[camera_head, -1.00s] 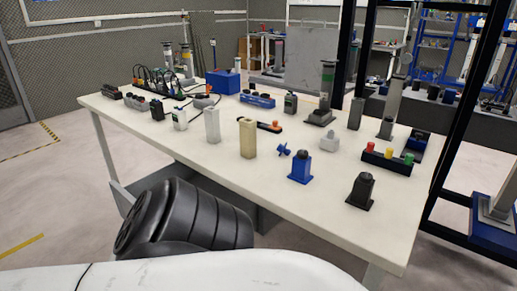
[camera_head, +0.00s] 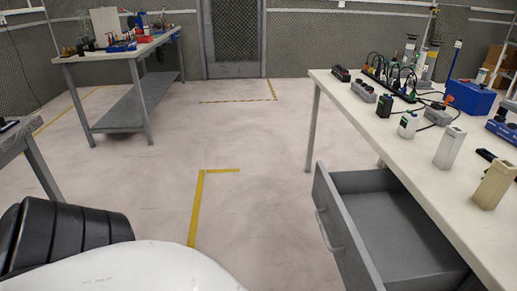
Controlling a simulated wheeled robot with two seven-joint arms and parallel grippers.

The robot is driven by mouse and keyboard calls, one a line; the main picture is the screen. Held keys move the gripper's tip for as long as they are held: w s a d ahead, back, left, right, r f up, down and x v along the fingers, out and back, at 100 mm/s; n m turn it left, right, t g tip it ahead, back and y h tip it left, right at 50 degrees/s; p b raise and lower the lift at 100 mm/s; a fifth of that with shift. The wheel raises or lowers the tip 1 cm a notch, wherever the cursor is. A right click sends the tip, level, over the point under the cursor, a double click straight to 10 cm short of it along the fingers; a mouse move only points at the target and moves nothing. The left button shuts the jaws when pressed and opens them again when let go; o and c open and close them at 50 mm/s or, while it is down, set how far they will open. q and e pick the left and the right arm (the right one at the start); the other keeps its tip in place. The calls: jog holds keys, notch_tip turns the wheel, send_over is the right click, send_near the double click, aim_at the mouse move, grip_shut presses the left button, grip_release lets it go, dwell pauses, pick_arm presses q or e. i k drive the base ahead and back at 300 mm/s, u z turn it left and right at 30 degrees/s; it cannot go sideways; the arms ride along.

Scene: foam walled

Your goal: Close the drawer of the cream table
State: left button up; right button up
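The cream table (camera_head: 424,171) stands at the right, with its near part cut off by the frame. Its grey drawer (camera_head: 385,226) hangs under the top and is pulled out towards the left, open and empty in the part that shows. The drawer's front panel (camera_head: 328,206) carries a bar handle (camera_head: 327,232) on its outer face. Neither of my grippers is in view. A black ribbed part and a white curved part of my own body fill the bottom left.
Several bottles, blocks and cabled devices stand on the cream table, including a blue box (camera_head: 470,97). A second workbench (camera_head: 137,50) stands at the back left. Another table's edge (camera_head: 20,140) shows at the far left. The floor (camera_head: 255,150) between them is clear, with yellow tape.

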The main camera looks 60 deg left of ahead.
aim_at(379, 237)
jog(key=u, duration=1.05)
jog(key=i, duration=0.5)
jog(key=z, duration=1.1)
jog(key=k, duration=0.15)
jog(key=u, duration=0.7)
jog(key=i, duration=0.35)
jog(key=z, duration=0.25)
